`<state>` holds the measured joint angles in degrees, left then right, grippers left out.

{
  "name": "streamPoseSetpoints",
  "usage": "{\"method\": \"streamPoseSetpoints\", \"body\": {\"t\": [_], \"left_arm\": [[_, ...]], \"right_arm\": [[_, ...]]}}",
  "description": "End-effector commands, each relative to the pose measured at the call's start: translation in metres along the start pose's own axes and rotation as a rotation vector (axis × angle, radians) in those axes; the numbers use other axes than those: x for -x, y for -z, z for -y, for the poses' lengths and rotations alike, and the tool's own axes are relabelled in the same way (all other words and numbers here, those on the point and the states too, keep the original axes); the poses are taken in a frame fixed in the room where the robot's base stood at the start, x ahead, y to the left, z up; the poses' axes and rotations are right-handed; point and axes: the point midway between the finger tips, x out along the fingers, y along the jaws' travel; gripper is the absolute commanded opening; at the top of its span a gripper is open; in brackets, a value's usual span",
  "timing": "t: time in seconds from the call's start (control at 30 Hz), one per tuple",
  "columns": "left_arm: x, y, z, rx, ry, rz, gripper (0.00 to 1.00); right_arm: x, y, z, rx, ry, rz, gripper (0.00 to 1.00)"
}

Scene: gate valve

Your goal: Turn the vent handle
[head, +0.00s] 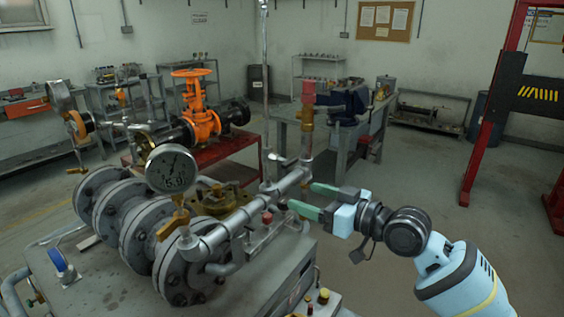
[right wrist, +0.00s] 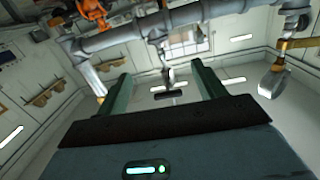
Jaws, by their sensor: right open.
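My right gripper (head: 303,196) comes in from the right at the grey pipe (head: 232,222) on the bench. Its two green fingers are apart, with the tips close to the pipe's upper end. In the right wrist view the open fingers (right wrist: 160,70) frame a small grey stem with a dark crossbar (right wrist: 170,95), below the pipe (right wrist: 190,14). This may be the vent handle, but I cannot tell for certain. No contact shows. In the head view the fingers and pipe fittings hide this spot. My left gripper is not in view.
A pressure gauge (head: 171,169) and grey flanges (head: 183,272) stand left of the pipe. A brass valve with a red top (head: 308,105) rises behind my gripper. An orange gate valve (head: 198,108) sits on a red cart. The floor at right (head: 425,165) is clear.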

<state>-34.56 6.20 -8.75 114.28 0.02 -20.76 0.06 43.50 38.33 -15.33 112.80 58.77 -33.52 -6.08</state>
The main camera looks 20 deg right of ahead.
Motion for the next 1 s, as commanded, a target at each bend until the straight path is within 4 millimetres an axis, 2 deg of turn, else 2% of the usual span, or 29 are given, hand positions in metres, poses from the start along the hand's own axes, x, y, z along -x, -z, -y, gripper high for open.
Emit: {"method": "streamPoseSetpoints", "body": {"t": [0.03, 0.1, 0.27, 0.57, 1.0], "left_arm": [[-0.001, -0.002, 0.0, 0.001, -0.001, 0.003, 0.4], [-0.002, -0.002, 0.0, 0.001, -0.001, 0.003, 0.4], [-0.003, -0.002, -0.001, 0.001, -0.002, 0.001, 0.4], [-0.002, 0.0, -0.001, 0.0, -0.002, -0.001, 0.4], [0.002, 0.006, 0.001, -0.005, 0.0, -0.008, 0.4]], "right_arm": [[0.0, 0.019, -0.003, 0.017, 0.012, -0.017, 0.69], [0.0, 0.039, -0.004, 0.029, 0.028, -0.033, 0.69], [0.003, 0.064, -0.004, 0.044, 0.046, -0.055, 0.69], [-0.002, 0.069, -0.004, 0.044, 0.049, -0.059, 0.69], [-0.061, 0.073, -0.001, 0.044, 0.049, -0.061, 0.69]]}}
